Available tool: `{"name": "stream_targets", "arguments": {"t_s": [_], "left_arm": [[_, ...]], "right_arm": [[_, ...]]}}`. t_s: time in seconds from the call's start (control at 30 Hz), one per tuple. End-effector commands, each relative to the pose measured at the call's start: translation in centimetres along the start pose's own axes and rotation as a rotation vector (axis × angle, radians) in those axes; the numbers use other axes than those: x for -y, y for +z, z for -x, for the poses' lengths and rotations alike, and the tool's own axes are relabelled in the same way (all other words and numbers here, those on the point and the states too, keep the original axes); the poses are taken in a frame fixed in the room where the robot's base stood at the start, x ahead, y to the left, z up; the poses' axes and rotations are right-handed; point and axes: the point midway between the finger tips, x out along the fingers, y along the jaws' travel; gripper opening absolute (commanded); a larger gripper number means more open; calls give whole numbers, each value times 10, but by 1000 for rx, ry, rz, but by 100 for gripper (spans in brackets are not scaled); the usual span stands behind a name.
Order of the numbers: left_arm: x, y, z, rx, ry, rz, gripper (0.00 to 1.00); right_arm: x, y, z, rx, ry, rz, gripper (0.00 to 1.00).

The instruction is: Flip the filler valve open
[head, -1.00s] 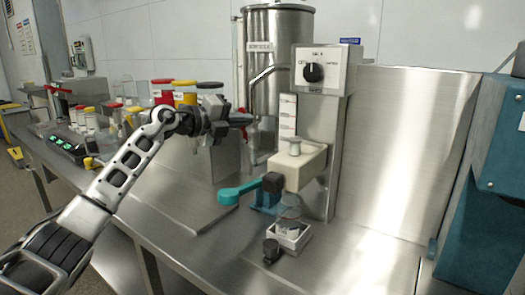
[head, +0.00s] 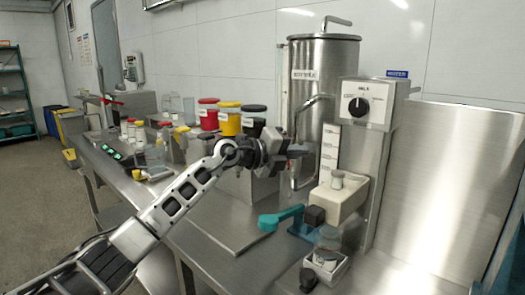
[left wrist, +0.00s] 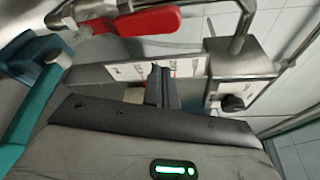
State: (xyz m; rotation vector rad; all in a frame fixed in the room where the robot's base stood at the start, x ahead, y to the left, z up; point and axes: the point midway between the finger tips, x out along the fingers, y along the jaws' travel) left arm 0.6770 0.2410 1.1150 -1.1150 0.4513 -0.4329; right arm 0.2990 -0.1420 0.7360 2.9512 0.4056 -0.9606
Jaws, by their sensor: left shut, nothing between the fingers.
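A filler unit with a cream block (head: 338,203) stands below a dial box (head: 366,104). A teal lever (head: 282,218) sticks out leftward from its black and blue base. I cannot tell for sure whether this lever is the filler valve. It also shows at the left of the left wrist view (left wrist: 30,115). A red valve handle (left wrist: 145,21) lies across the top of that view. My left gripper (head: 302,151) is shut and empty in front of the steel vessel (head: 320,75), above the teal lever and apart from it. Its closed fingers (left wrist: 161,86) point towards the scale panel. My right gripper is out of view.
A glass jar (head: 328,243) sits in a small white tray (head: 337,276) below the cream block. Red, yellow and black-lidded containers (head: 229,118) stand behind my left arm. The steel bench (head: 215,235) is clear in front of the teal lever.

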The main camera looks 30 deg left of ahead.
Motion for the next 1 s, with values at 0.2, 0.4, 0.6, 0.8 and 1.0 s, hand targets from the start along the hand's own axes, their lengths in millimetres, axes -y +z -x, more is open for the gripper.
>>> {"name": "stream_targets", "arguments": {"t_s": [0.2,0.4,0.6,0.8,1.0], "left_arm": [[-11,-2,55,-1,5,-4,0],[-14,-2,87,-1,4,0,0],[-13,-2,99,-3,1,1,0],[-12,-2,100,-4,1,1,0],[-12,-2,100,-4,1,1,0]], "right_arm": [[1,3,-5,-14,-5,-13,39],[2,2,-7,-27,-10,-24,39],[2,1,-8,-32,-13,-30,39],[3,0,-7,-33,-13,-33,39],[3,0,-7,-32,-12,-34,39]]}}
